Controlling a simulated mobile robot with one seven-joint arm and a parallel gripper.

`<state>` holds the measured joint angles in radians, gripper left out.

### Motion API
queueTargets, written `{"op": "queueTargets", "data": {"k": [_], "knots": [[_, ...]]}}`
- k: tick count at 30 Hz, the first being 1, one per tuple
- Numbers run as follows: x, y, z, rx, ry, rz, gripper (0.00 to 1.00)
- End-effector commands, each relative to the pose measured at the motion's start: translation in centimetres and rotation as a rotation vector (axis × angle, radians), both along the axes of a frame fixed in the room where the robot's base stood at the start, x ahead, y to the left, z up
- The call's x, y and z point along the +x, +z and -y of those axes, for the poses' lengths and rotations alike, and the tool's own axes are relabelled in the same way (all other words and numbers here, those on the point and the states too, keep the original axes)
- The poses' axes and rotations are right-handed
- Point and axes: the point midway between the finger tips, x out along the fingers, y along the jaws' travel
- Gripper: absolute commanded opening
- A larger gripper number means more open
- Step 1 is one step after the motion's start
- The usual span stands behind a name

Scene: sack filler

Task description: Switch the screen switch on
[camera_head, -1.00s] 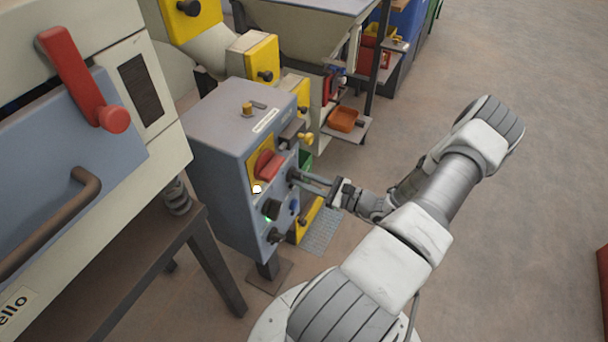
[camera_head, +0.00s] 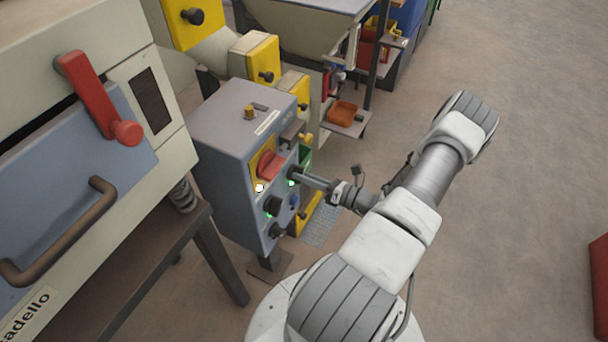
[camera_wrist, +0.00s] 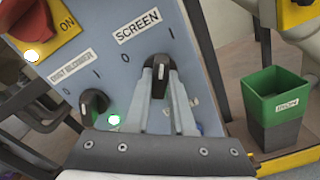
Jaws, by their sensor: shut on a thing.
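The screen switch is a black knob (camera_wrist: 160,76) with a white line on it, below the "SCREEN" label (camera_wrist: 137,27) in the wrist view. Its white line points roughly up in that picture. My gripper (camera_wrist: 161,92) is shut on this knob, one finger on each side. In the head view my gripper (camera_head: 306,177) reaches the front of the grey-blue control box (camera_head: 225,150) from the right. A green lamp (camera_head: 291,183) glows just below the gripped switch. In the wrist view my fingers hide part of the panel around the knob.
The dust blower knob (camera_wrist: 95,103) has a lit green lamp (camera_wrist: 113,119) beside it. A red main switch (camera_head: 268,164) on a yellow plate has a lit white lamp (camera_head: 259,188). A green bin (camera_wrist: 280,92) stands to the right.

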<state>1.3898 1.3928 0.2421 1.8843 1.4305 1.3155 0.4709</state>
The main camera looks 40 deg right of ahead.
Motion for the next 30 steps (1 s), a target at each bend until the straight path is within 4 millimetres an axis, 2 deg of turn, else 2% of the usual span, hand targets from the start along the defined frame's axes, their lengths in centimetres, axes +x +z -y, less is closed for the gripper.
{"op": "queueTargets", "data": {"k": [10, 26, 27, 30], "knots": [[-0.04, -0.01, 0.0, 0.122, 0.0, -0.05, 0.0], [-0.05, -0.03, 0.0, 0.141, 0.0, -0.059, 0.0], [-0.05, -0.03, 0.0, 0.141, 0.0, -0.059, 0.3], [-0.03, -0.03, 0.0, 0.14, 0.0, -0.058, 0.48]]}}
